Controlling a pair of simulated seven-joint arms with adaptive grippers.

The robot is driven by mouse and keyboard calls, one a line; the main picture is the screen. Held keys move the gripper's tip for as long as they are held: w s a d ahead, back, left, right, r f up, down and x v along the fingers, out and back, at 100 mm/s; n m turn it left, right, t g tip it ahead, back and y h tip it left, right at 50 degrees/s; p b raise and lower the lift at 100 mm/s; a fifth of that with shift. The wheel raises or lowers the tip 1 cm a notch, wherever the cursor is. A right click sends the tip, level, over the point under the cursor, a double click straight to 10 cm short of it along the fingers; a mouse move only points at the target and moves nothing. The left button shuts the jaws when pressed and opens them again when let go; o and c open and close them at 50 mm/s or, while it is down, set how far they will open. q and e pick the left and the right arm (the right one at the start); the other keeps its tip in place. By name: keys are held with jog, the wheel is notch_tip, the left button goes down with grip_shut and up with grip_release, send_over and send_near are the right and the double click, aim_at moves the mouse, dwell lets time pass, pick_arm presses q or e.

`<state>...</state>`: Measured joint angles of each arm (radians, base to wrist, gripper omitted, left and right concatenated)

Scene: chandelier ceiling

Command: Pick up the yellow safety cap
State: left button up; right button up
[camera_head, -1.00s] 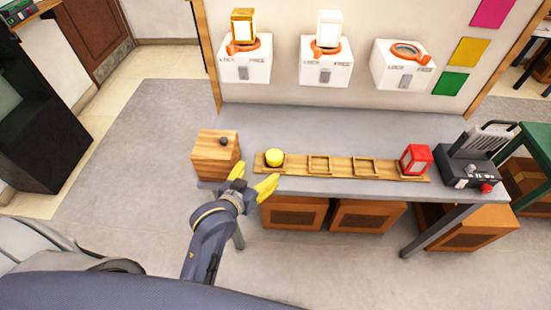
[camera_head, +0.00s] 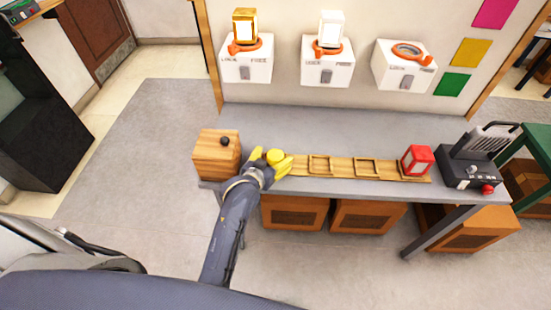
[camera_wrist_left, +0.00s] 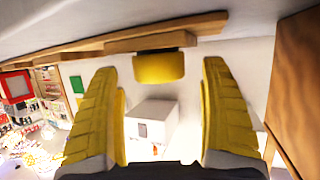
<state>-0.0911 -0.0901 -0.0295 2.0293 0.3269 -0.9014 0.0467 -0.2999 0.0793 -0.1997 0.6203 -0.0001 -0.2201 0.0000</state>
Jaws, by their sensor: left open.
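The yellow safety cap (camera_head: 274,156) sits at the left end of the wooden rack (camera_head: 338,168) on the grey table. My left gripper (camera_head: 271,164) is at the table's front edge with its yellow fingers on either side of the cap. The left wrist view shows the cap (camera_wrist_left: 159,68) between and beyond the two fingertips, with a gap to each finger. The gripper (camera_wrist_left: 163,95) is open and holds nothing. My right gripper is not in view.
A wooden block with a dark knob (camera_head: 216,156) stands close to the left of my gripper. A red lantern-like piece (camera_head: 417,161) sits at the rack's right end, beside a dark device (camera_head: 470,168). Three white boxes (camera_head: 326,70) are at the back panel.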

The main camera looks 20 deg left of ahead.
pick_arm(q)
jog(key=shift+x, duration=1.1)
jog(key=c, duration=1.2)
